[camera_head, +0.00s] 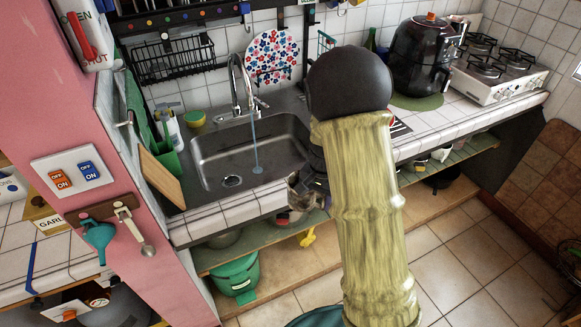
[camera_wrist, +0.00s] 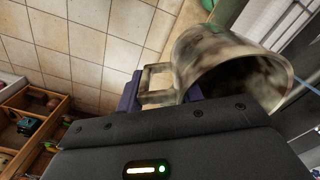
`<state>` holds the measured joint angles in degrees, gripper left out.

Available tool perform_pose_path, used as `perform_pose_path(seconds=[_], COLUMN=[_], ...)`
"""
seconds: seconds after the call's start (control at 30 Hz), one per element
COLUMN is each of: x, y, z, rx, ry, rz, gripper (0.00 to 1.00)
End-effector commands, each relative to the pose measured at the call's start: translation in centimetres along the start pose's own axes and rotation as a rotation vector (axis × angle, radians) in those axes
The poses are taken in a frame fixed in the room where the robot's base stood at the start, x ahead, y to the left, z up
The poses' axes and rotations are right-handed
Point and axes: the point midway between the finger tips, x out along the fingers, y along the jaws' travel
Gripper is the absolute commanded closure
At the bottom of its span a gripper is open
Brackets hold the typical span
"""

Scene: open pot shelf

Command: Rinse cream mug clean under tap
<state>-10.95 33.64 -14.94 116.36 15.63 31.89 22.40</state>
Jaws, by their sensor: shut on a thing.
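The cream mug (camera_wrist: 222,62) fills the upper right of the wrist view, tilted, with dark brown stains on its wall and inside. My gripper (camera_wrist: 158,96) is shut on the mug's handle (camera_wrist: 154,78). In the head view, my gripper (camera_head: 308,188) is by the sink's front right edge, largely hidden by my arm, and I cannot make out the mug clearly there. The tap (camera_head: 237,88) stands behind the sink (camera_head: 208,165). A thin stream of water (camera_head: 255,146) falls from it into the basin, left of my gripper.
A dish rack (camera_head: 172,58) and a flowered plate (camera_head: 271,56) are behind the sink. A wooden board (camera_head: 161,180) leans at its left. A black cooker (camera_head: 422,52) and a stove (camera_head: 500,75) stand on the right counter. A green bucket (camera_head: 237,275) is below.

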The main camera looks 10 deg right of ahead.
Motion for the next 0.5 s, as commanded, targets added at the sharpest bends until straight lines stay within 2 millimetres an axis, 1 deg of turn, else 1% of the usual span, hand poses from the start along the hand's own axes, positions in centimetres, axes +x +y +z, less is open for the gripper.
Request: perform_pose_path(seconds=[0.03,0.13,0.33,0.47,0.5], x=[0.7,1.9,5.1,7.7,8.6], y=[0.1,-0.1,0.0,0.0,0.0], z=[0.0,0.1,0.2,0.2,0.3], rx=[-0.020,-0.071,-0.196,-0.297,-0.332], ry=[-0.003,-0.003,-0.003,-0.003,-0.005], rz=[0.002,0.000,0.000,0.001,0.001], gripper=[1.00,1.00,1.00,1.00,1.00])
